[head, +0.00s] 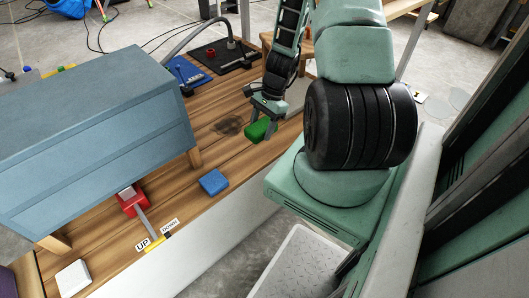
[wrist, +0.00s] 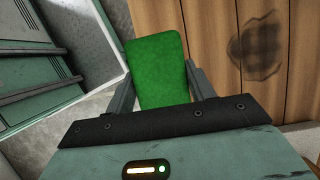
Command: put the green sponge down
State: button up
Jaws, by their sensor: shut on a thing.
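The green sponge (head: 257,130) is between the fingers of my gripper (head: 267,115) in the head view, at the front edge of the wooden table (head: 215,145). In the wrist view the sponge (wrist: 158,70) sticks out ahead of the two grey fingers of my gripper (wrist: 160,85), one on each side of it. My gripper is shut on it. Part of the sponge is hidden behind the gripper body. I cannot tell whether the sponge touches the table top.
A dark wet-looking stain (head: 230,125) lies on the table left of the sponge. A blue sponge-like block (head: 213,181) lies near the front edge. A large blue-grey cabinet (head: 90,140) stands on the left. A red-based lever (head: 132,202) is at lower left.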

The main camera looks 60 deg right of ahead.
aim_at(259, 155)
notch_tip(259, 155, down, 10)
jog(key=shift+a+r+b, duration=0.1)
jog(key=shift+r+b, duration=0.1)
jog(key=shift+b, duration=0.95)
jog(key=shift+f, duration=0.2)
jog(key=o, duration=0.9)
jog(key=shift+s, duration=0.1)
jog(key=p+v, duration=0.3)
jog(key=v, duration=0.9)
jog(key=shift+r, duration=0.15)
